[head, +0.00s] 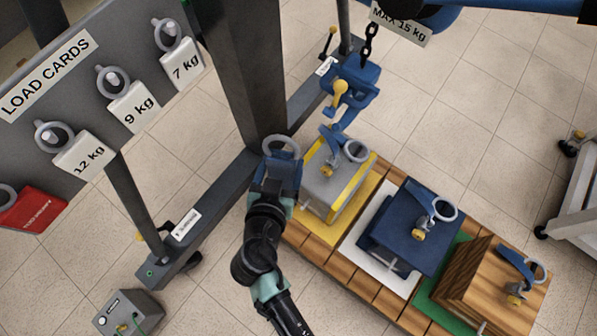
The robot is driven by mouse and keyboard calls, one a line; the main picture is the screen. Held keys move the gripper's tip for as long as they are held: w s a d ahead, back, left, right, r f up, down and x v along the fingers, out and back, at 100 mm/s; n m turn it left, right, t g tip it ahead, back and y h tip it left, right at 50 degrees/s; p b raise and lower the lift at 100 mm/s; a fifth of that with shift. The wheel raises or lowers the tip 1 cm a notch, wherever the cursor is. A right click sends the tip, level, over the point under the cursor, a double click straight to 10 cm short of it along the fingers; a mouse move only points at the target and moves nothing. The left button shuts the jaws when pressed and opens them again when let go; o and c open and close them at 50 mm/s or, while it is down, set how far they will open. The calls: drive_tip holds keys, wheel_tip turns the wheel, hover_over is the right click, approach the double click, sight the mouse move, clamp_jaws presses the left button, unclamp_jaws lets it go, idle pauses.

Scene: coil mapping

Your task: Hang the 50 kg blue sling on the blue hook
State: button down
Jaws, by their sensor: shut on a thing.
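The blue hook (337,114) hangs below a blue block (352,82) with a yellow latch, on a dark chain (368,45). My gripper (281,160) is to the left of and below the hook in the picture, apart from it. It is shut on a grey ring (282,141); a dark blue part shows just below the ring, and I cannot tell whether it belongs to the held thing. No 50 kg marking is readable. Blue fittings with grey rings and yellow knobs sit on a grey-yellow box (341,186), a dark blue box (407,236) and a wooden box (478,281).
The boxes stand on a wooden pallet (362,285) right of my arm. A dark post (240,70) rises behind my gripper. A board (70,25) at left holds ringed 7, 9 and 12 kg cards and a red card (34,211). A sign (402,24) reads MAX 15 kg.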

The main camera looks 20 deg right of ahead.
drive_tip(key=d+f+m+g+h+b, duration=0.1)
drive_tip(key=f+b, duration=0.1)
drive_tip(key=f, duration=0.1)
drive_tip(key=f+m+g+h+b, duration=0.1)
drive_tip(key=f+m+b, duration=0.1)
drive_tip(key=f+b, duration=0.1)
drive_tip(key=d+f+m+g+h+b, duration=0.1)
drive_tip(key=f+b, duration=0.2)
drive_tip(key=f, duration=0.2)
drive_tip(key=shift+s+d+m+g, duration=0.3)
drive_tip(key=shift+s+m+g, duration=0.1)
drive_tip(key=w+d+b, duration=0.1)
drive_tip(key=w+d, duration=0.3)
drive_tip(key=d, duration=0.2)
drive_tip(key=shift+m+g+h, duration=0.3)
drive_tip(key=shift+f, duration=0.1)
drive_tip(key=w+d+r+b+x, duration=0.1)
drive_tip(key=r+b+x, duration=0.1)
drive_tip(key=b+x, duration=0.6)
drive_tip(key=x, duration=0.3)
drive_tip(key=shift+d, duration=0.25)
idle(0.3)
drive_tip(key=shift+w, duration=0.1)
